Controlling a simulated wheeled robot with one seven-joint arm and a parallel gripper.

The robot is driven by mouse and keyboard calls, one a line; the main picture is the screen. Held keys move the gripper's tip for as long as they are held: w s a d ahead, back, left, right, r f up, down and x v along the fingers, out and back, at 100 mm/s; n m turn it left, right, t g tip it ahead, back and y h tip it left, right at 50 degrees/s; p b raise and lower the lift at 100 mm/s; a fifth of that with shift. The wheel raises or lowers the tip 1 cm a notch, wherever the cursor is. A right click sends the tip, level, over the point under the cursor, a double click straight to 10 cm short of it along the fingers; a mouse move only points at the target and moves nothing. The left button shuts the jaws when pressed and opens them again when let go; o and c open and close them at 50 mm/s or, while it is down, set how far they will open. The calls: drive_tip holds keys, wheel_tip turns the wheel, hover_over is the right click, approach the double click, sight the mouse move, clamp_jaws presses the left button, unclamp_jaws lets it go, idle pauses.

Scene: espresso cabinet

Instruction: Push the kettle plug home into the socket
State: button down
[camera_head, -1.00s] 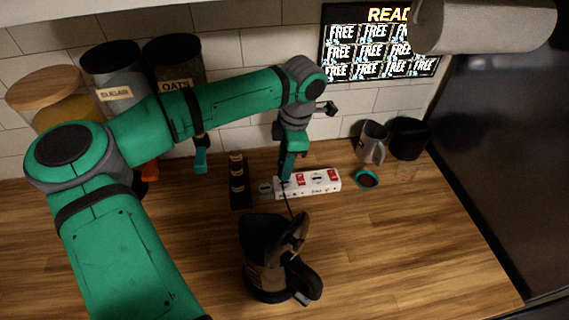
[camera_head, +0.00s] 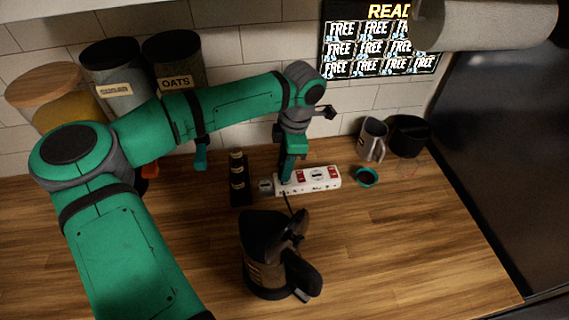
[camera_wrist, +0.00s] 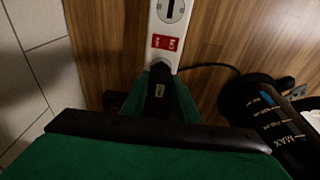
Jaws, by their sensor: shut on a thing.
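The kettle also shows in the wrist view (camera_wrist: 262,112).
A metal pitcher (camera_head: 372,139), a black container (camera_head: 407,137) and a small teal-rimmed dish (camera_head: 367,177) are to the right. Jars (camera_head: 176,70) stand at the back left. The front right counter is clear.

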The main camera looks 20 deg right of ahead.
drive_tip(key=shift+f, duration=0.7)
drive_tip(key=c, duration=1.3)
unclamp_jaws()
wheel_tip(320, 180, up, 11)
drive_tip(key=d, duration=0.1)
drive_tip(key=shift+s+d+f, duration=0.15)
drive_tip(key=shift+s+d, duration=0.1)
drive_tip(key=shift+d, duration=0.05)
drive_tip(key=shift+d, duration=0.1)
